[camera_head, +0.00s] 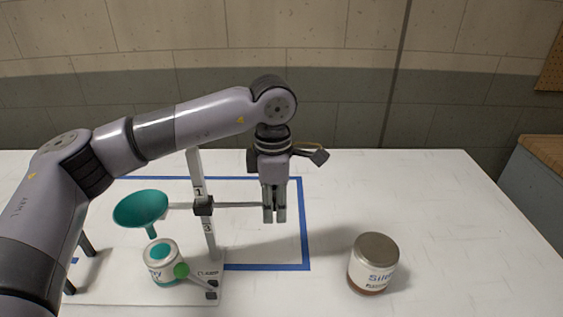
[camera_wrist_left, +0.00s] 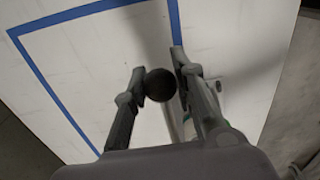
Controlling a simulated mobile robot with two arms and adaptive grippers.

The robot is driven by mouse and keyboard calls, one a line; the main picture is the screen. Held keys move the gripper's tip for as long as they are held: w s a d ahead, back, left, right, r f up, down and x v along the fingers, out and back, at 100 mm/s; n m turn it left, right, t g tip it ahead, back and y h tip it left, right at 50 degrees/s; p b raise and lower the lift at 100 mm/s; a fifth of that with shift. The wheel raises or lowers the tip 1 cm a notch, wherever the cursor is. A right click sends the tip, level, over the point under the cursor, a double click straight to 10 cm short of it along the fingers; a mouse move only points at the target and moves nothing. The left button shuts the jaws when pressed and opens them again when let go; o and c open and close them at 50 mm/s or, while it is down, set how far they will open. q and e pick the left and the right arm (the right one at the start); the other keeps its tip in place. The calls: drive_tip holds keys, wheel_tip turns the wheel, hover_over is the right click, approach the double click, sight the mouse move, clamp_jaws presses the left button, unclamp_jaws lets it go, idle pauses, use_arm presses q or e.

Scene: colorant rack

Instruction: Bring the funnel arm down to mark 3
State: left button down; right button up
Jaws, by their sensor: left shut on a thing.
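The teal funnel (camera_head: 141,208) hangs at the left end of a thin grey funnel arm (camera_head: 236,205). A black clamp (camera_head: 203,206) joins the arm to the white upright post (camera_head: 195,165). The clamp sits between marks 1 and 3; mark 3 (camera_head: 207,228) shows just below it. My left gripper (camera_head: 274,216) points down and is shut on the arm's right end. In the left wrist view, a round black knob (camera_wrist_left: 160,84) shows between the fingertips (camera_wrist_left: 161,77). My right gripper is out of view.
Blue tape (camera_head: 304,225) outlines the area. The table right of it is mostly clear.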

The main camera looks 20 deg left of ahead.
use_arm(q)
drive_tip(key=shift+f, duration=0.15)
drive_tip(key=shift+f+b, duration=0.85)
drive_tip(key=shift+b, duration=0.05)
drive_tip(key=shift+s+f+b, duration=0.1)
drive_tip(key=shift+f+b, duration=0.35)
drive_tip(key=shift+f, duration=0.15)
